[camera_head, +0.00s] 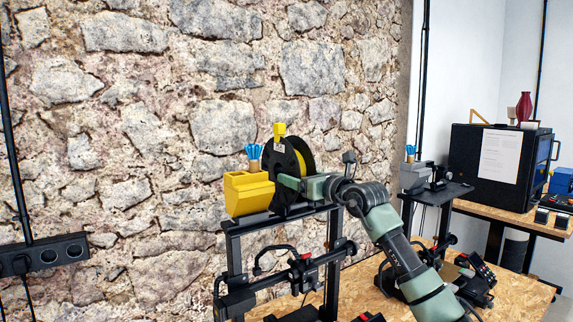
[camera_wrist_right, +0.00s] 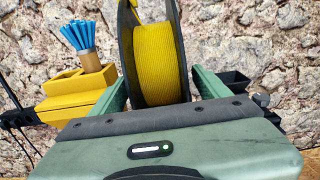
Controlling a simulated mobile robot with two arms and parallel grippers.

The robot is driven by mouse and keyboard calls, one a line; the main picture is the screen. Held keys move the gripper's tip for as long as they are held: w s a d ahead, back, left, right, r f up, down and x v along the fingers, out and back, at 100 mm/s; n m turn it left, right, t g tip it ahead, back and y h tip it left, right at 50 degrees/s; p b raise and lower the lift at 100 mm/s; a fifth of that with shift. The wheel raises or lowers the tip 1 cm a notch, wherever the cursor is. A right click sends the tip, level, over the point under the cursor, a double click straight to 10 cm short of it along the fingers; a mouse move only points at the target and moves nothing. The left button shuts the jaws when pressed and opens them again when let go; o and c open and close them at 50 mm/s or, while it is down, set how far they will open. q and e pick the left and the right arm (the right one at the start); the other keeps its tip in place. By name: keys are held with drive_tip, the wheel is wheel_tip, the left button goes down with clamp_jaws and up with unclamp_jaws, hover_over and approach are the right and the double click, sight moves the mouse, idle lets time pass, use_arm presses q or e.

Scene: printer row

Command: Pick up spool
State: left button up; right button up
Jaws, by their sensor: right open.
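The spool (camera_head: 285,172) has black flanges and yellow filament and sits upright on top of the printer frame (camera_head: 279,219). My right gripper (camera_head: 296,184) is at the spool, reaching in from the right. In the right wrist view the spool (camera_wrist_right: 160,62) stands between the two green fingers of my right gripper (camera_wrist_right: 160,92), which are spread on either side of it. Whether a finger touches a flange is not clear. The spool's lower part is hidden behind the gripper body. My left gripper is not in view.
A yellow bin (camera_head: 248,193) with a cup of blue sticks (camera_head: 253,154) stands close to the spool's left. A stone wall (camera_head: 150,120) is behind. Another printer (camera_head: 440,186) and a black enclosure (camera_head: 500,160) are at right. Wooden table surface (camera_head: 350,283) shows below.

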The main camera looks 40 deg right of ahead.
drive_tip(key=w, duration=0.1)
drive_tip(key=w+p, duration=0.2)
drive_tip(key=shift+w+d, duration=0.25)
drive_tip(key=shift+w, duration=0.05)
drive_tip(key=shift+w+f, duration=0.1)
drive_tip(key=c, duration=1.5)
clamp_jaws()
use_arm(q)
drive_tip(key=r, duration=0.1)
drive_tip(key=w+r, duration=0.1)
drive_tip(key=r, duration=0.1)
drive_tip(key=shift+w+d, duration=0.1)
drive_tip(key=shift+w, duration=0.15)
use_arm(e)
drive_tip(key=shift+r, duration=0.25)
